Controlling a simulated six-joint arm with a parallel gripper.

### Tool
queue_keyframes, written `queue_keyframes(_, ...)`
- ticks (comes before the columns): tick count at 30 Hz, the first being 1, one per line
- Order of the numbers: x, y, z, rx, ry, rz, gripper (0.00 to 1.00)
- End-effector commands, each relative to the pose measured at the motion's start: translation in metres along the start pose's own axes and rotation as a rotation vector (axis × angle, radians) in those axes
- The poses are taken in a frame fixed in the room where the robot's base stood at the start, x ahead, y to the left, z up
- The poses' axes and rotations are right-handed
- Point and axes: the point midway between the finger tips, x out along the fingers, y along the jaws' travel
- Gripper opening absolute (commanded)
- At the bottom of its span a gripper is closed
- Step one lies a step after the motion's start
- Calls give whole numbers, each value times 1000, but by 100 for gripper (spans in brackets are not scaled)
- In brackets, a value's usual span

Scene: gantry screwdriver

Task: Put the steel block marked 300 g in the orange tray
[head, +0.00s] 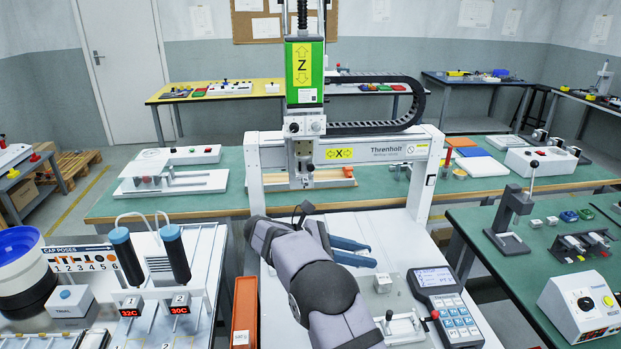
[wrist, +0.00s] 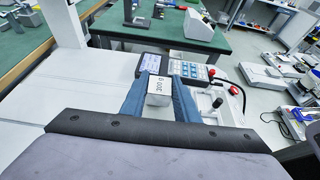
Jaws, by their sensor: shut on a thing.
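My gripper (head: 371,255) has blue fingers and is over the white base of the gantry machine. In the wrist view, the gripper (wrist: 161,82) is shut on the steel block (wrist: 158,98), which has a white label reading 300 g. The fingers are on both sides of it. In the head view I cannot make out the block between the fingers. The orange tray (head: 245,300) is long and narrow and lies left of the machine base, to the left of my gripper. A white label shows at its near end.
A handheld keypad (head: 446,305) and a small clamp fixture (head: 402,326) with a red-knobbed lever are right of my gripper. A small metal piece (head: 382,283) is on the base. The gantry frame (head: 425,180) stands behind. Soldering-like holders (head: 173,255) stand left of the tray.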

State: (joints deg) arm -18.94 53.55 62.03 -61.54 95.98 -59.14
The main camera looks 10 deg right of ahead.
Motion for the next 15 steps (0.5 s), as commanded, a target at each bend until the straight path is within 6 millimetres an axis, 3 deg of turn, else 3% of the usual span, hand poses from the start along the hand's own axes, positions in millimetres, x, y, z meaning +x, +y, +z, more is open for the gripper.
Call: queue_keyframes(15,-42,-15,35,-63,-2,143,0)
